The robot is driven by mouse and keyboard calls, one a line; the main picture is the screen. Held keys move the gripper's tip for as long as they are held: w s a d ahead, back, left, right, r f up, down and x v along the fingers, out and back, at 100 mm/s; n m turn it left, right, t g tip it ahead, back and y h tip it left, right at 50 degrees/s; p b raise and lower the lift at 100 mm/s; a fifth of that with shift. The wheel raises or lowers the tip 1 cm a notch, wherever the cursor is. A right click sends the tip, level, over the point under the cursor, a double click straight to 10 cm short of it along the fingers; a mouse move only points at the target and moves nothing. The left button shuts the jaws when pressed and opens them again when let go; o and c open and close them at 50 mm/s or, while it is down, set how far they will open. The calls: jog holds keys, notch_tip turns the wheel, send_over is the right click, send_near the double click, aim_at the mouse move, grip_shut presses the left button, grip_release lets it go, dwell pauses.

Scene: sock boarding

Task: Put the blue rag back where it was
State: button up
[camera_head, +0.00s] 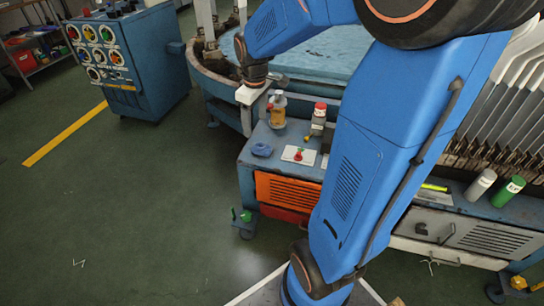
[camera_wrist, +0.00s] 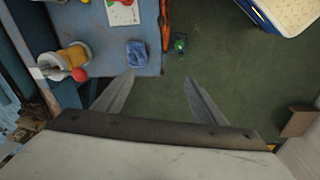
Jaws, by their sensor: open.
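The blue rag (camera_head: 261,149) lies crumpled on the blue top of the cart, near its left end in the head view. In the wrist view the rag (camera_wrist: 137,54) is on the same surface close to the edge, just beyond the left fingertip in the picture. My gripper (camera_wrist: 159,83) is open with nothing between its fingers, partly over the cart's edge and partly over the floor. In the head view my gripper (camera_head: 277,78) is at the end of my arm, above and behind the rag, and its fingers are small there.
Beside the rag is a white card with a red item (camera_head: 299,155). An amber bottle (camera_head: 277,111) and a red-capped bottle (camera_head: 319,119) stand behind. White and green containers (camera_head: 508,192) stand to the right. The green floor to the left is open, with a control cabinet (camera_head: 130,60) beyond.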

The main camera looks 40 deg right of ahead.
jog(key=s+a+r+m+t, duration=0.1)
jog(key=s+a+r, duration=0.1)
jog(key=s, duration=0.5)
jog(key=s+a+r+m+t, duration=0.1)
jog(key=s+a, duration=0.3)
jog(key=s, duration=0.4)
jog(key=s+a+r+m+t, duration=0.1)
jog(key=s+a+r+m, duration=0.1)
jog(key=s, duration=0.5)
jog(key=shift+s+a+r+m, duration=0.2)
jog(key=shift+a+r+m, duration=0.1)
jog(key=shift+a+m, duration=0.25)
jog(key=shift+d, duration=0.1)
